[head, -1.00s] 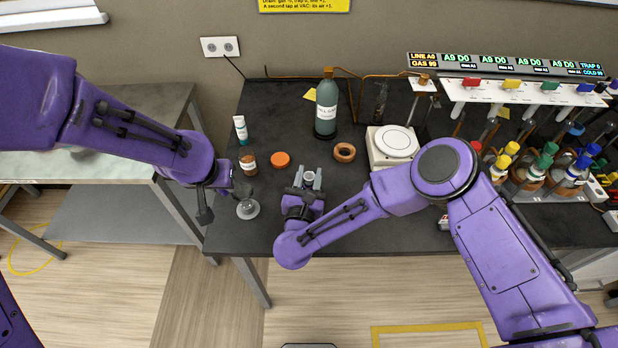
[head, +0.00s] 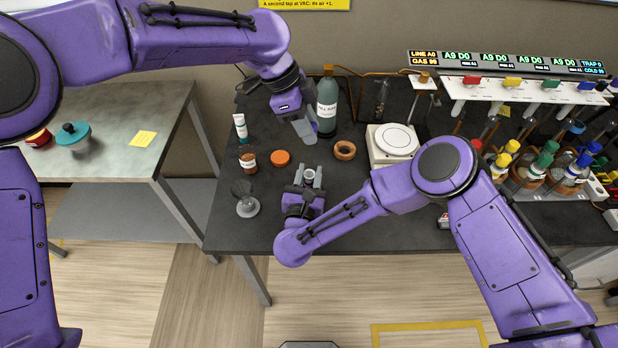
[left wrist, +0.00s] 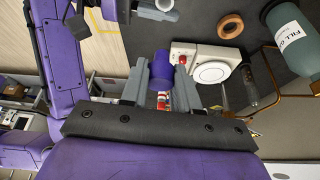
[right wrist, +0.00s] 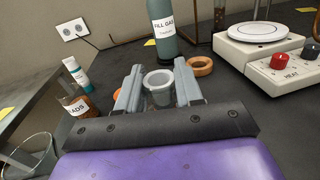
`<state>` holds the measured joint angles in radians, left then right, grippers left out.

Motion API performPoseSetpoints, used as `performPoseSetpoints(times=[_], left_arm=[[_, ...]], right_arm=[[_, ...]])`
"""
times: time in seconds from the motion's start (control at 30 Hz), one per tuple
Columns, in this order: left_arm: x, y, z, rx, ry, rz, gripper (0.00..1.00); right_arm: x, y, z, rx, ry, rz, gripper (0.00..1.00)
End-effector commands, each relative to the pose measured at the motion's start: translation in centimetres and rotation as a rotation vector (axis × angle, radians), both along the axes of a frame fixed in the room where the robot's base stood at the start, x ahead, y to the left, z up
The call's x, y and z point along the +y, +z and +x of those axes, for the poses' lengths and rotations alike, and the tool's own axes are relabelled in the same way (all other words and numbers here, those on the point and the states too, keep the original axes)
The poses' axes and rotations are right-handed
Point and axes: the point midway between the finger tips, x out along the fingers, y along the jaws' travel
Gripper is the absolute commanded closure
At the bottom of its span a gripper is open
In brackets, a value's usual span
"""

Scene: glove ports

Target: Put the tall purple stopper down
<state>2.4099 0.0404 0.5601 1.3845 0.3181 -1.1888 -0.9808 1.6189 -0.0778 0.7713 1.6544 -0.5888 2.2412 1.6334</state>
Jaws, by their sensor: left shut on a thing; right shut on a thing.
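The tall purple stopper (left wrist: 162,66) shows in the left wrist view between the fingers of my left gripper (left wrist: 160,76), which is shut on it. In the head view my left gripper (head: 303,132) is over the black bench, left of the grey-green bottle, and its fingers hide the stopper there. The right gripper also shows in the right wrist view (right wrist: 158,76).
The black bench (head: 360,225) holds a fill gas bottle (head: 327,108), brown ring (head: 345,150), orange disc (head: 280,158), brown jar (head: 248,162), white tube (head: 241,128), hotplate (head: 396,141) and a clear glass piece (head: 248,207). The bench front right of my right gripper is partly clear.

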Motion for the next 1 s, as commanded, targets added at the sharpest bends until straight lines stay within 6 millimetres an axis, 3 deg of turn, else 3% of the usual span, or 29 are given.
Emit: performPoseSetpoints(times=[0.07,0.3,0.6,1.0], left_arm=[[0.1,-0.5,-0.2,0.002,-0.051,0.000,0.98],[0.2,-5.5,-0.3,0.002,-0.066,0.004,0.98],[0.2,-9.8,-0.3,0.002,-0.065,0.004,0.98],[0.2,-10.6,-0.2,0.000,-0.063,0.003,0.98]], right_arm=[[0.0,0.0,0.0,0.000,0.000,0.000,1.00],[0.0,0.0,0.0,0.000,0.000,0.000,1.00],[0.0,0.0,0.0,0.000,0.000,0.000,1.00],[0.0,0.0,0.0,0.000,0.000,0.000,1.00]])
